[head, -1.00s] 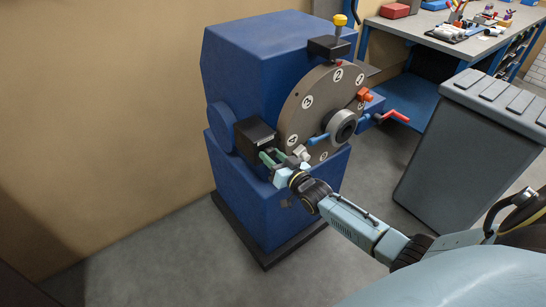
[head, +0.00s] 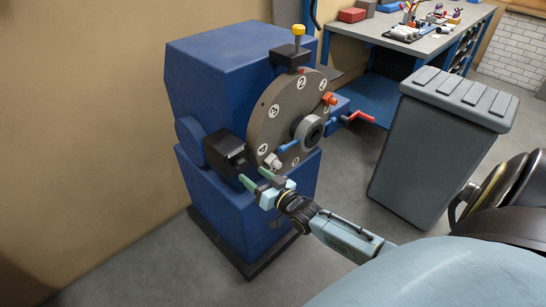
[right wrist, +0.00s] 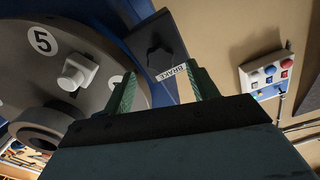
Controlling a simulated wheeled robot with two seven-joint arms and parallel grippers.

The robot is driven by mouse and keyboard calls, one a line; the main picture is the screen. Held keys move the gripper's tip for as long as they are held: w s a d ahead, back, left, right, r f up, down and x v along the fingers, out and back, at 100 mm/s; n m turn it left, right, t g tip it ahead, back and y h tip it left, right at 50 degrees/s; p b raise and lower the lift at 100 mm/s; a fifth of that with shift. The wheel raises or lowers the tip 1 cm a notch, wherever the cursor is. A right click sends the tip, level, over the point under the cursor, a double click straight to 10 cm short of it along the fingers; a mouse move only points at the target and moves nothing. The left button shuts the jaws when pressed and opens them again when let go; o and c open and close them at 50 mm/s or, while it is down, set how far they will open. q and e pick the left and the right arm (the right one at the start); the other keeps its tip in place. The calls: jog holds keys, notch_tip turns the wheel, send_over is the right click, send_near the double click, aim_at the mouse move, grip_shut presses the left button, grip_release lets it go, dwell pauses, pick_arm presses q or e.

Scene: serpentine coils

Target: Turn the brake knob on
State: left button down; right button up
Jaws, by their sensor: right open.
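The brake knob (right wrist: 159,53) is a small black knob on the face of a dark box labelled BRAKE (right wrist: 172,74) in the right wrist view. In the head view, the black box (head: 226,152) sits on the left side of the blue machine (head: 213,75). My right gripper (head: 254,175) is open and empty just in front of and below this box. In the right wrist view, my green fingers (right wrist: 160,82) are spread apart, with the label between them and the knob beyond their tips, apart from them. The knob's exact angle is hard to read. My left gripper is not in view.
A numbered grey disc (head: 270,115) with a light knob (head: 272,161) and blue lever (head: 289,146) is close to my right gripper. A red-handled crank (head: 358,117) and grey bin (head: 430,150) stand to the right. A button panel (right wrist: 267,73) is on the wall.

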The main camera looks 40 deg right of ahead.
jog(key=s, duration=0.8)
jog(key=shift+d+p, duration=0.3)
jog(key=shift+p, duration=0.1)
